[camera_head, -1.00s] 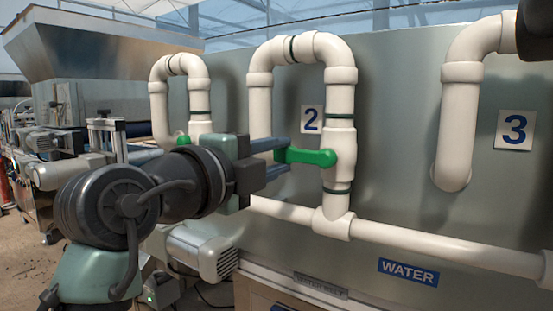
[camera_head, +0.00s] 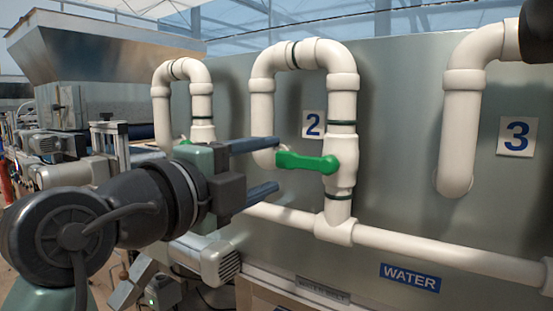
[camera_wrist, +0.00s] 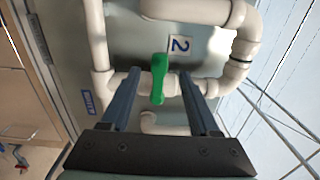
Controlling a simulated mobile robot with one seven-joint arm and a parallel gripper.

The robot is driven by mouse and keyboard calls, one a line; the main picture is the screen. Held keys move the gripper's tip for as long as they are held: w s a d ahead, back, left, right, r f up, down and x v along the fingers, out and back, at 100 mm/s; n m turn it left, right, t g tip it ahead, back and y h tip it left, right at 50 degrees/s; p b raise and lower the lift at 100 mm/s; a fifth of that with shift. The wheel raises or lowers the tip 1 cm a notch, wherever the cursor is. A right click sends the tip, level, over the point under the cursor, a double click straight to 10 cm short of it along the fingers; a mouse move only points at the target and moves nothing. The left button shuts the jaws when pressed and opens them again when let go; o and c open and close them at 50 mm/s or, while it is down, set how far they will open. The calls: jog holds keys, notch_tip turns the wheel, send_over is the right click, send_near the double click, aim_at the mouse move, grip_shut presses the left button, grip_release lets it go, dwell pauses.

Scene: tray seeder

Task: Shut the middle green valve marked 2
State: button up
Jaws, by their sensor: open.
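The green valve handle (camera_head: 307,162) beside the number 2 sign (camera_head: 313,124) sits on the vertical white pipe. It lies nearly level, crosswise to the pipe, its free end pointing left. My gripper (camera_head: 276,164) is open and empty, left of the handle. One finger is above the handle's level and one below, with the handle's free end near the fingertips. In the wrist view the handle (camera_wrist: 158,78) shows ahead between the two fingers (camera_wrist: 161,73), crosswise to its pipe, with clear gaps on both sides.
A white pipe loop (camera_head: 181,75) stands at left, with a small green part by it, partly hidden by my arm. Another pipe (camera_head: 461,130) stands at right by the number 3 sign (camera_head: 517,137). A level pipe (camera_head: 430,253) runs along the metal panel below, above the WATER label (camera_head: 409,277).

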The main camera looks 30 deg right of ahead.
jog(key=p+v, duration=0.1)
jog(key=v, duration=0.8)
jog(key=shift+a, duration=0.15)
